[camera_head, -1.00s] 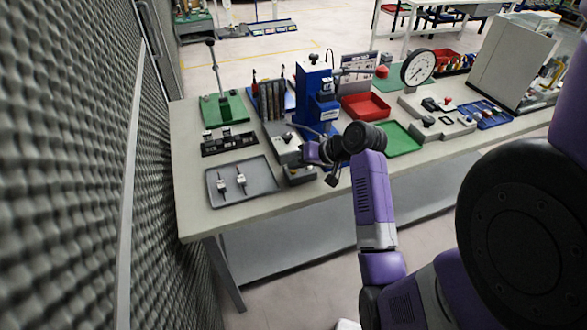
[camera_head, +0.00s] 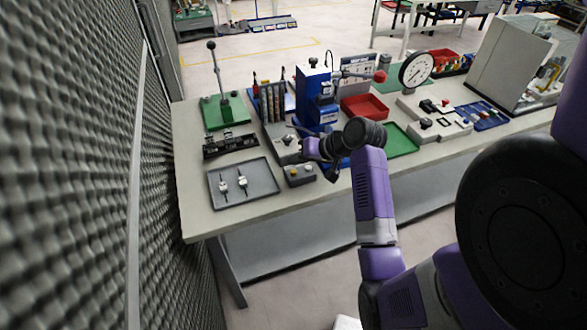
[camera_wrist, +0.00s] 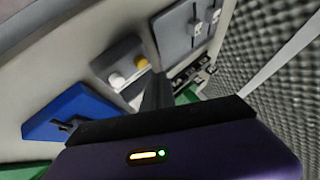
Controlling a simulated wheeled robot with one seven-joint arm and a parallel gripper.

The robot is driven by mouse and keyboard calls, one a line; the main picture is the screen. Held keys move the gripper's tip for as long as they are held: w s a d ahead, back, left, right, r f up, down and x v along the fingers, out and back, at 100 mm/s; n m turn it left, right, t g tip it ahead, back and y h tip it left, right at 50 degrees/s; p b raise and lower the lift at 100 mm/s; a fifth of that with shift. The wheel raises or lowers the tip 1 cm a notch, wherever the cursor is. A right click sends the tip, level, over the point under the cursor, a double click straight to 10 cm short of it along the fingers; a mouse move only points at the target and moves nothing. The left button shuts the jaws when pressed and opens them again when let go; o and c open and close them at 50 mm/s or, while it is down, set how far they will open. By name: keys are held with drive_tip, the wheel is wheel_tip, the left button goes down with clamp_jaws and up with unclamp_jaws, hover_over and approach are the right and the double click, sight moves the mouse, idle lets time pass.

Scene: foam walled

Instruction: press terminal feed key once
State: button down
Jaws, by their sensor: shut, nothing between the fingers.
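A small grey box (camera_head: 301,176) with a yellowish and a white round button stands near the front edge of the bench, right of the grey tray. In the wrist view this box (camera_wrist: 124,54) shows a white button (camera_wrist: 116,80) and an orange-yellow button (camera_wrist: 141,63). I see no readable label saying which is the feed key. My gripper (camera_head: 303,147) is above the bench, behind the box in the head view. In the wrist view its dark fingers (camera_wrist: 156,90) are together and empty, close to the box in the picture; contact cannot be told.
A grey tray (camera_head: 264,206) with two small parts lies to the left. A grey device (camera_head: 284,146) and a blue press (camera_head: 311,99) stand close behind my gripper. A red tray (camera_head: 364,107) and a green tray (camera_head: 403,140) are to the right. A textured foam wall (camera_head: 70,180) bounds the left.

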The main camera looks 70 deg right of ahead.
sight(296, 174)
drive_tip(key=shift+r+p, duration=1.8)
drive_tip(key=shift+r, duration=0.2)
